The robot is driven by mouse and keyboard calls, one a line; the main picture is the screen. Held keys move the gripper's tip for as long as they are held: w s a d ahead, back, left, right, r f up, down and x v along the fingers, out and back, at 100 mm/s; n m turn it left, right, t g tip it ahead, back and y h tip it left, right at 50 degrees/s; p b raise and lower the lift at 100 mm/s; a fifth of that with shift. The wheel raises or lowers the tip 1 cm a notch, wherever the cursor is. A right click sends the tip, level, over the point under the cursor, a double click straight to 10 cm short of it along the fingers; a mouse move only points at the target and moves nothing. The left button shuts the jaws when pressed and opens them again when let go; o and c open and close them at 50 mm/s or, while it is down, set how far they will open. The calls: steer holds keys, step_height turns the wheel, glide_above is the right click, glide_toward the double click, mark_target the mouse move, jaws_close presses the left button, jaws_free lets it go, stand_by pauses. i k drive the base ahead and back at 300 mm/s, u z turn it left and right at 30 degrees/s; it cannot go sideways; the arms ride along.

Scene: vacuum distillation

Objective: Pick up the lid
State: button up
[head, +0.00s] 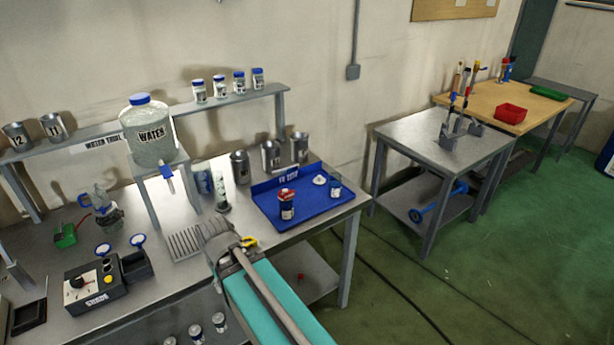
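A small white round piece (320,180), which looks like a lid, lies flat on the blue tray (266,205) on the steel bench. A jar with a red top (287,204) stands to its left in the tray, and a jar with a blue-white label (335,188) is just to its right. My teal arm reaches up from the bottom of the head view. My gripper (214,232) is over the bench, left of the tray and apart from the white piece. Its fingers are too small and unclear to show their opening.
A water jug (148,130) stands on a raised stand at the back. Metal cups (240,167) line the tray's rear side. A black control box (92,285) is at left. A grey ribbed piece (185,246) lies beside my gripper. A shelf (225,105) runs behind.

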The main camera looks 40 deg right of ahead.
mark_target(320, 179)
steer(key=z, duration=0.5)
steer(key=i, duration=0.85)
steer(key=z, duration=0.8)
